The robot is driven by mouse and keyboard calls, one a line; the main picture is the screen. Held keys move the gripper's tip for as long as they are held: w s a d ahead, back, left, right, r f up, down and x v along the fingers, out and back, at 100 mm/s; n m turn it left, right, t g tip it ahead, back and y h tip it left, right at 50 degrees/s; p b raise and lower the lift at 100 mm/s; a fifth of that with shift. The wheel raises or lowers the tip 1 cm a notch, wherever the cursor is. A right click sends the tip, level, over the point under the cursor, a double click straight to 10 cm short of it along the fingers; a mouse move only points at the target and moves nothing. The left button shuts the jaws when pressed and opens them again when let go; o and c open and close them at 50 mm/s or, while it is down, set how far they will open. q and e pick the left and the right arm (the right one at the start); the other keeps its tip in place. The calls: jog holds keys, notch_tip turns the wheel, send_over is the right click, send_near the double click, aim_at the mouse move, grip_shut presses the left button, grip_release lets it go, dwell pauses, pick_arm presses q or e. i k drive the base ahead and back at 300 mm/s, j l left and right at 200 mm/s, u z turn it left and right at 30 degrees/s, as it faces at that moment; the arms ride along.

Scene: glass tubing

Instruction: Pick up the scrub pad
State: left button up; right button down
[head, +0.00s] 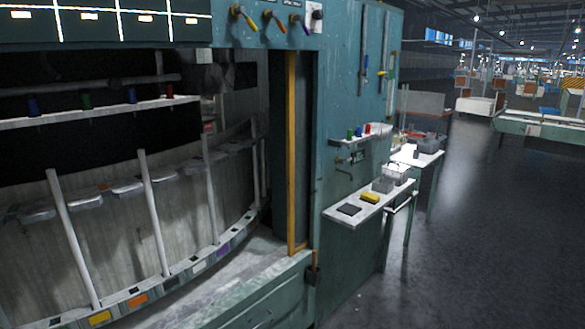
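A white shelf (345,216) juts from the right side of the teal machine. A flat dark grey pad (349,209) lies near its front left end. A small yellow block (370,197) lies just behind it to the right. A grey block (383,185) is farther back. Either the dark pad or the yellow block could be the scrub pad; at this size I cannot tell which. Neither of my grippers is in view, and nothing is touching these objects.
The teal machine (350,90) fills the left and middle, with an open bay and upright white rods (152,205). A higher small shelf (360,139) holds coloured items. A white basket (397,172) stands behind the grey block. Open floor (480,240) lies to the right.

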aim_at(367, 196)
jog(key=u, duration=1.1)
jog(key=i+l+u, duration=0.1)
jog(key=u, duration=0.35)
jog(key=l+u, duration=0.25)
jog(key=u, duration=0.15)
jog(key=i+l+u, duration=0.1)
jog(key=l+u, duration=0.15)
jog(key=u, duration=0.2)
jog(key=l+u, duration=0.2)
jog(key=u, duration=0.2)
jog(key=l+u, duration=0.25)
jog(key=u, duration=0.2)
jog(key=k+l+u, duration=0.1)
jog(key=l, duration=0.3)
jog(key=k+l+u, duration=0.1)
jog(key=l, duration=0.3)
jog(key=k+l+u, duration=0.1)
jog(key=l, duration=0.25)
jog(key=k+l+u, duration=0.1)
jog(key=l, duration=0.3)
jog(key=z, duration=4.1)
jog(key=l+u, duration=0.1)
jog(key=u, duration=2.75)
